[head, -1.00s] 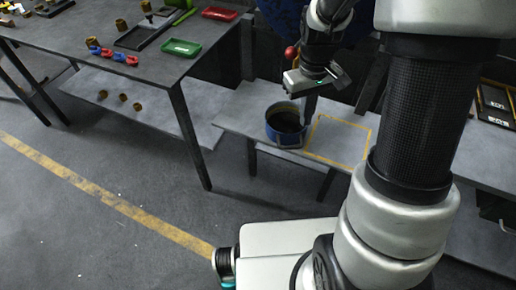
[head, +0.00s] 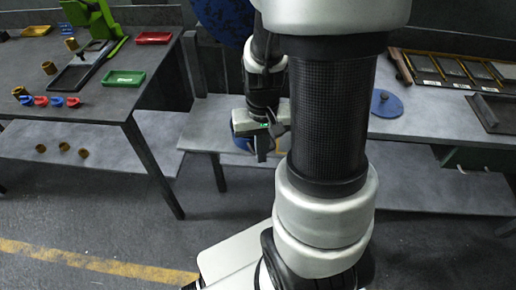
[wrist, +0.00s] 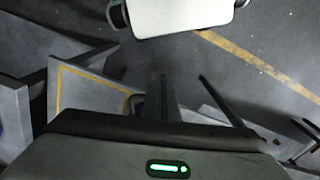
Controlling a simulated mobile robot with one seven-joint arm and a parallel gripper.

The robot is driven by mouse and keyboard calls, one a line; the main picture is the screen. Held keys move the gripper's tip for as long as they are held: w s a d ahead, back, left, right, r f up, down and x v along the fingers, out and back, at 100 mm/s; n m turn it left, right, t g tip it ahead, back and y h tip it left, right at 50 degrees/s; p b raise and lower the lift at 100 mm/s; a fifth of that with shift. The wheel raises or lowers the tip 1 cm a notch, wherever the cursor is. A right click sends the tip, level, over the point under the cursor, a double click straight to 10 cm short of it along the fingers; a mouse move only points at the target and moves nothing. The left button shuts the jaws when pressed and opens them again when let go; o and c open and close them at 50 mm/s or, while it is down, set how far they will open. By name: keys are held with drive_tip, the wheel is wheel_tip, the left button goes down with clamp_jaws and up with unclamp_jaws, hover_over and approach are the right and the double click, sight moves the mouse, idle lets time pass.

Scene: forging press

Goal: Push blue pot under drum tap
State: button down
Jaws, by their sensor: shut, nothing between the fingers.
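The blue pot (head: 237,128) stands on the low grey bench in the head view, mostly hidden behind my gripper. My gripper (head: 261,157) points down in front of the pot, shut with nothing between its fingers. I cannot tell whether it touches the pot. Part of the blue drum (head: 222,16) shows above and behind my wrist. Its tap is hidden by my arm. The yellow outlined square (wrist: 92,90) shows on the bench in the wrist view; in the head view my arm covers nearly all of it.
The low bench (head: 205,125) runs behind my arm. A dark table (head: 105,98) at left holds red and green trays and small parts. At right, a grey worktop (head: 430,125) carries a blue lid-like disc (head: 387,104). The floor in front is open, with a yellow line.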

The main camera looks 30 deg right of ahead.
drive_tip(key=w+d+f+b, duration=0.1)
drive_tip(key=w+f, duration=0.3)
drive_tip(key=f, duration=0.2)
drive_tip(key=shift+f+b, duration=0.15)
drive_tip(key=shift+b, duration=0.15)
drive_tip(key=shift+d, duration=0.1)
drive_tip(key=w, duration=0.1)
drive_tip(key=w+d, duration=0.1)
drive_tip(key=w, duration=0.1)
drive_tip(key=shift+w, duration=0.1)
idle(0.3)
